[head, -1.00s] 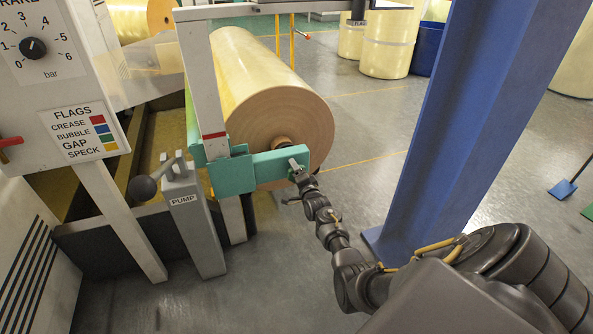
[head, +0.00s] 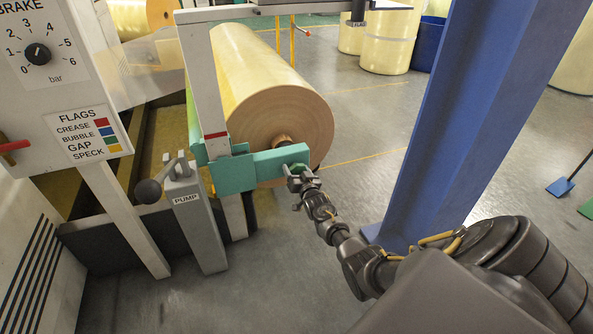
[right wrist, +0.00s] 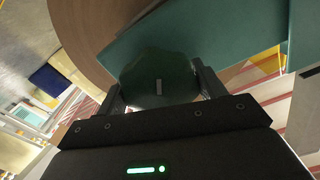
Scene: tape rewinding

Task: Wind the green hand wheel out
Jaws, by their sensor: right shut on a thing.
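The green hand wheel (right wrist: 158,78) is at the outer end of the teal arm (head: 240,174), in front of the large yellow tape roll (head: 290,118). My right gripper (head: 298,175) is at the wheel; in the right wrist view its two fingers (right wrist: 158,88) stand on either side of the wheel and are shut on it. In the head view the gripper hides most of the wheel. My left gripper is not in view.
A grey pump post (head: 190,220) with a black-knobbed lever stands left of the teal arm. A blue column (head: 445,120) rises close to my right arm. A panel with a brake dial (head: 38,53) is at the far left. Open floor lies in front of the roll.

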